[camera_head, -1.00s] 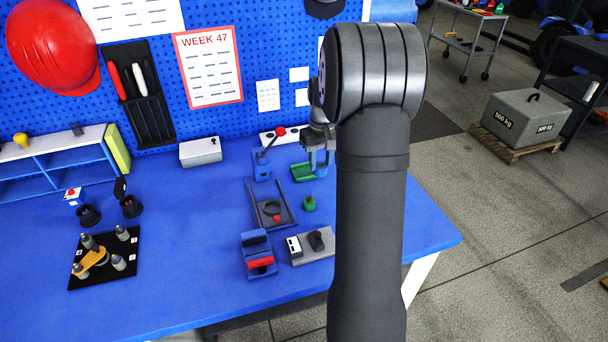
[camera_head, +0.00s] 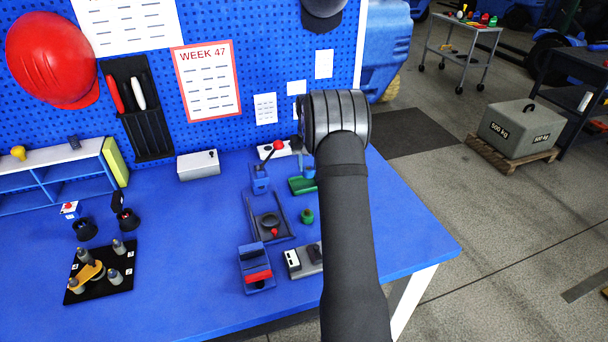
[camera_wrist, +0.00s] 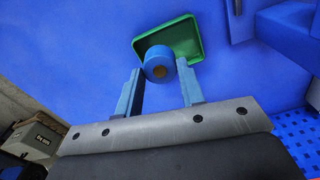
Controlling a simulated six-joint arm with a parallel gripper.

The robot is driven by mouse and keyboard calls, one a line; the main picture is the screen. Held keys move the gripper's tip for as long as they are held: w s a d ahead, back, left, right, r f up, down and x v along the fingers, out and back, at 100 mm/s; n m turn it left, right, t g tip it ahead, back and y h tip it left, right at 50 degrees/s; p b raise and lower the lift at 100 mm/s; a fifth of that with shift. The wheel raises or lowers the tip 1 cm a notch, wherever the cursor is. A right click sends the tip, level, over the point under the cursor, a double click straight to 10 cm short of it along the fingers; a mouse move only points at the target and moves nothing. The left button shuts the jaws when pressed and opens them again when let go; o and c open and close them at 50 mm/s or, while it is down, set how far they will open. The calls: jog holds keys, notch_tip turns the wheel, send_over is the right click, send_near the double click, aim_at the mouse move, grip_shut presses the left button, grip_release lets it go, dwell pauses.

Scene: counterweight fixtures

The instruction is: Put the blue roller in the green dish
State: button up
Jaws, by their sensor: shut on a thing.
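The blue roller (camera_wrist: 158,66) sits between the fingertips of my gripper (camera_wrist: 161,73) in the wrist view, its round end with a brownish centre facing the camera. My gripper is shut on it. The green dish (camera_wrist: 182,32) is a shallow tray beyond the fingers; the roller overlaps its near part in this view. In the head view the dish (camera_head: 299,187) lies on the blue table, partly covered by my arm. A small blue part shows above its right side there; I cannot tell whether it is roller or finger. Whether the roller touches the dish is unclear.
A dark tray fixture (camera_head: 286,233) with a red knob stands left of the dish. A green knobbed weight (camera_head: 307,215) stands in front of it. A blue lever stand (camera_head: 260,180) and a white box (camera_head: 198,165) are near the back.

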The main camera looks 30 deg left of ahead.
aim_at(304, 167)
jog(key=shift+a+f, duration=0.5)
jog(key=shift+a, duration=0.3)
jog(key=shift+f, duration=2)
jog(key=o, duration=1.1)
jog(key=shift+f, duration=0.15)
notch_tip(304, 167, up, 12)
jog(key=shift+r, duration=0.2)
jog(key=shift+f, duration=0.1)
jog(key=shift+f, duration=4.3)
jog(key=shift+f, duration=0.1)
